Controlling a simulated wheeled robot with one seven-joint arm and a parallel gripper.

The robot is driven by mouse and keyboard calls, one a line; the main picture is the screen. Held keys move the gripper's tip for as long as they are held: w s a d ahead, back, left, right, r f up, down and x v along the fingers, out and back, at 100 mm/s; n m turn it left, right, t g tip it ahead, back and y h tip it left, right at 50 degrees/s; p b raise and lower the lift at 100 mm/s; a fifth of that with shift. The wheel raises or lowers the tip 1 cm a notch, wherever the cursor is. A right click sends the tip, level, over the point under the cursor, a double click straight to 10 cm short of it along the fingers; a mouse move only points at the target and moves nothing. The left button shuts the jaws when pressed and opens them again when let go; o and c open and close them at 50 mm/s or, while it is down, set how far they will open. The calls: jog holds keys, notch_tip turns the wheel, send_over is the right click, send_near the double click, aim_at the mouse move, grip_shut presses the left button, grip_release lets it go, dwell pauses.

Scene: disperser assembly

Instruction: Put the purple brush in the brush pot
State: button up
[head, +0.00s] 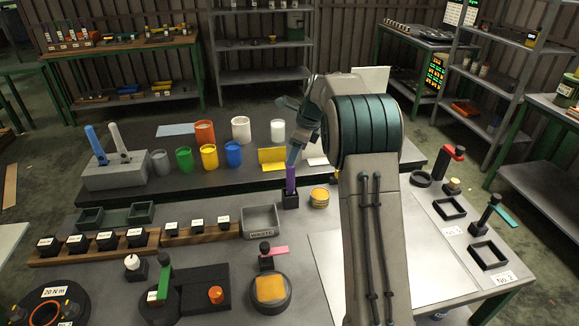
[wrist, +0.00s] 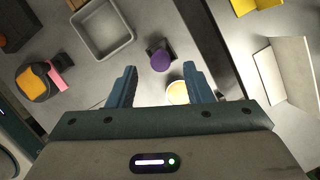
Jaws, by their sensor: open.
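The purple brush (head: 291,178) stands upright in a small black holder (head: 291,201) on the grey table. In the wrist view the brush (wrist: 161,61) is seen end-on as a round purple top, with its black holder (wrist: 154,45) partly behind it. My gripper (wrist: 160,84) is open and empty, its two blue-grey fingers spread. In the head view my gripper (head: 295,150) is just above the brush top, pointing down. No vessel is labelled as the brush pot. A grey block (head: 112,176) at the left holds a blue and a light-grey handle. Several coloured cups stand beside it.
An orange-topped round fixture (head: 270,290) is nearer the front. The white sheet area (head: 325,262) is mostly clear.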

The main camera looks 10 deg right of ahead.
jog(key=s+a+r+n+h, duration=0.1)
jog(key=s+r+n, duration=0.4)
jog(key=s, duration=0.4)
jog(key=s+r+n, duration=0.5)
jog(key=s, duration=0.4)
jog(key=s+f+n+h, duration=0.1)
jog(key=s+f+n, duration=0.2)
jog(key=s+n, duration=0.3)
jog(key=s+f+n+t+h, duration=0.1)
jog(key=s+f+n, duration=0.2)
jog(key=s+n, duration=0.4)
jog(key=s, duration=0.8)
jog(key=shift+s+a+t, duration=0.15)
jog(key=shift+s+t, duration=0.1)
jog(key=shift+t, duration=0.05)
